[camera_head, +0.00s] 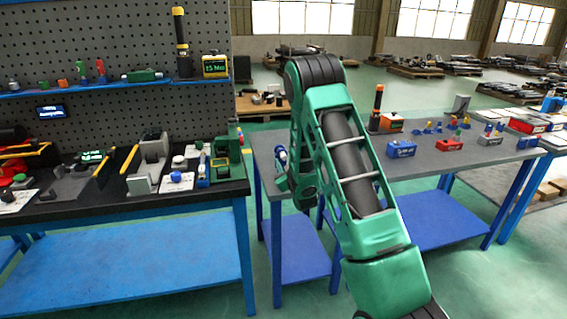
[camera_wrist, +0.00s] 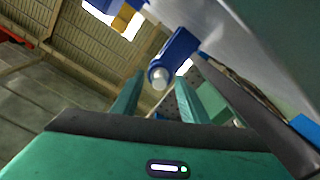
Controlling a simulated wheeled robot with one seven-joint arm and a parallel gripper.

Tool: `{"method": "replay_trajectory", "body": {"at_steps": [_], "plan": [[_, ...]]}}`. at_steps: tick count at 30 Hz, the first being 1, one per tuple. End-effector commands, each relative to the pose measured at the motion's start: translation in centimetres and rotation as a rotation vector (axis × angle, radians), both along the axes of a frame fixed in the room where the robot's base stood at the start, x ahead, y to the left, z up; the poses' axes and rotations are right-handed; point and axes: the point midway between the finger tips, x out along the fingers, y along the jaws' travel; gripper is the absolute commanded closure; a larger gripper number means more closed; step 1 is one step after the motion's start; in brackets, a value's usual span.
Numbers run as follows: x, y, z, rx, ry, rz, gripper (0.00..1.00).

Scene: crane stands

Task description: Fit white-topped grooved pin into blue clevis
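A blue part with a pale rounded tip (camera_wrist: 160,78) shows between the two green fingers of my gripper (camera_wrist: 162,88) in the wrist view, its blue body slanting up and right. I cannot tell whether the fingers touch it. In the head view a small blue and white part (camera_head: 281,157) shows beside my gripper, near the left end of the grey table; my arm hides much there. A blue block (camera_head: 402,149), perhaps the clevis, sits near the table's front edge, well right of my gripper. Its opening is too small to make out.
A red block (camera_head: 449,146) and a grey block (camera_head: 490,140) stand right of the blue one on the grey table (camera_head: 350,131), with several small pins behind. A cluttered black workbench (camera_head: 120,207) is at left.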

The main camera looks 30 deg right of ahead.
Motion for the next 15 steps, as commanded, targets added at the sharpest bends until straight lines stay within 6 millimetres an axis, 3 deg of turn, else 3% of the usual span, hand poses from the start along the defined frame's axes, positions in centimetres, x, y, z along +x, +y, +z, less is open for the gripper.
{"method": "replay_trajectory", "body": {"at_steps": [15], "plan": [[-3.4, 0.9, 0.0, 0.001, 0.000, -0.001, 0.60]]}}
